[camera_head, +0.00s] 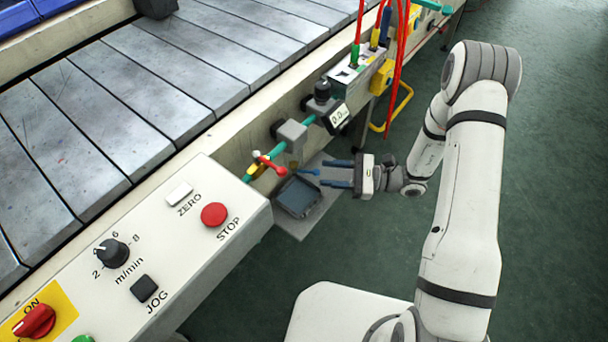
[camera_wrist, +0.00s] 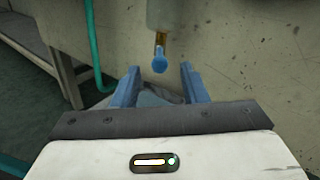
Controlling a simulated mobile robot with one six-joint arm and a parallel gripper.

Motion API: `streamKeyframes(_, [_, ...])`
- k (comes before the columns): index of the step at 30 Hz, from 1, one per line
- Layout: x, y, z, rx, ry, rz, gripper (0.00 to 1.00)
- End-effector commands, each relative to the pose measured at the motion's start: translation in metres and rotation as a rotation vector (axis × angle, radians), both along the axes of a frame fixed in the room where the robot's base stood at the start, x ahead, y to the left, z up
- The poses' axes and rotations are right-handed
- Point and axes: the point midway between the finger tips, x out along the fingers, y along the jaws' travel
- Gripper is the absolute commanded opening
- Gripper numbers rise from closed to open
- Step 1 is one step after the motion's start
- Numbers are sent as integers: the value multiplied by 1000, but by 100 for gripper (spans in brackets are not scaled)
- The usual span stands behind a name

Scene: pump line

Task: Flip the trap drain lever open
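The trap drain lever appears to be the small blue lever (camera_head: 308,171) below the grey block on the teal line. In the wrist view the blue lever (camera_wrist: 160,64) is seen nearly end-on, on a brass stem (camera_wrist: 160,42) under a grey body (camera_wrist: 165,14). My gripper (camera_head: 324,173) comes from the right with its blue fingers pointing at the lever. In the wrist view my gripper (camera_wrist: 159,76) is open and empty, with the lever's end showing between the fingertips. I cannot tell if they touch.
A dark tray (camera_head: 298,198) sits below the lever on a grey shelf. A red-handled valve (camera_head: 271,165) is close on the left, and a gauge (camera_head: 339,115) is above. Red hoses (camera_head: 398,65) hang behind. The green floor to the right is clear.

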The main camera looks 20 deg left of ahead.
Motion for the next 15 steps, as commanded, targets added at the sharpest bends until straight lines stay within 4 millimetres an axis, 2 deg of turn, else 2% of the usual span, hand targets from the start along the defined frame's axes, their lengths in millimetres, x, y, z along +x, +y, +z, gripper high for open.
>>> streamKeyframes(9, [-9,47,-2,-1,1,2,40])
streamKeyframes(15, [-12,68,-1,0,1,1,40])
